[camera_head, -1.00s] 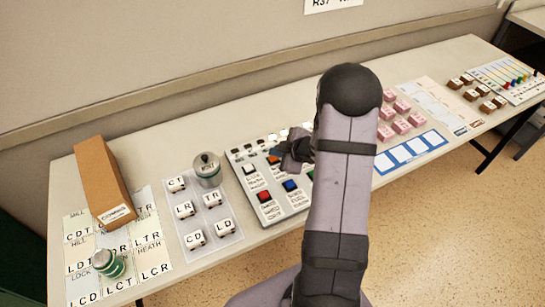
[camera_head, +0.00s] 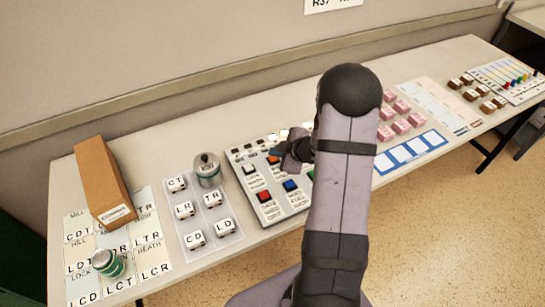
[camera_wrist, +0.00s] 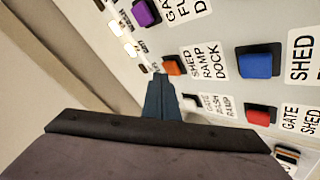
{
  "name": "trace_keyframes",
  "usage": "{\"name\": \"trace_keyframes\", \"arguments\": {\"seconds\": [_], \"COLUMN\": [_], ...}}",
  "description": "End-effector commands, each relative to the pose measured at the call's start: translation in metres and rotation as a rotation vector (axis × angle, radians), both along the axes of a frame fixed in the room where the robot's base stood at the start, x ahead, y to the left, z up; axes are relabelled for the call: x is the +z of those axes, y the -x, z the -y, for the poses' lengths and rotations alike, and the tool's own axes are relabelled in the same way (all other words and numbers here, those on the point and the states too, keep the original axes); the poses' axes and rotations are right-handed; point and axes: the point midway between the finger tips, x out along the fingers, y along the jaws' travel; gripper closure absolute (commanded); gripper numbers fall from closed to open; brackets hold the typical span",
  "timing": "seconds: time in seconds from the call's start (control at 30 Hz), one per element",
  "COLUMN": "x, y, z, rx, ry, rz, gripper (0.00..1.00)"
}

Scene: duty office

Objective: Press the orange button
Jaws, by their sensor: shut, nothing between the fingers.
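The orange button (camera_wrist: 172,66) sits on the panel in the wrist view, beside a label reading "SHED RAMP DOCK". In the head view a small part of the orange button (camera_head: 273,160) shows just left of my gripper (camera_head: 283,154). In the wrist view my gripper (camera_wrist: 160,80) is shut and empty, its tip very close to the orange button's lower left edge. I cannot tell whether they touch. The button panel (camera_head: 238,152) lies on the table, partly hidden by my arm.
Blue (camera_wrist: 258,64), red (camera_wrist: 260,113) and purple (camera_wrist: 146,12) buttons are close around the orange one. Left of the panel are lettered blocks, a grey canister (camera_head: 207,170) and a brown box (camera_head: 100,180). Pink blocks (camera_head: 402,107) stand to the right.

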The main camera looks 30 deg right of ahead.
Motion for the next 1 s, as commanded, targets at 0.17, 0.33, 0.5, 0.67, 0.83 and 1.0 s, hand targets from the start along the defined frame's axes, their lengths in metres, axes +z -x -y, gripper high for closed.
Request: {"name": "trace_keyframes", "arguments": {"seconds": [0.17, 0.33, 0.5, 0.67, 0.83, 1.0], "x": [-0.0002, -0.0036, -0.0086, -0.0092, -0.0092, -0.0072], "y": [0.0, 0.0, 0.0, -0.0001, 0.0, 0.0002], "z": [0.0, -0.0001, 0.0001, 0.0001, 0.0, 0.0], "rx": [0.0, 0.0, 0.0, 0.0, 0.0, 0.0], "ry": [0.0, 0.0, 0.0, 0.0, 0.0, 0.0], "rz": [0.0, 0.0, 0.0, 0.0, 0.0, 0.0], "gripper": [1.0, 1.0, 1.0, 1.0, 1.0, 1.0]}}
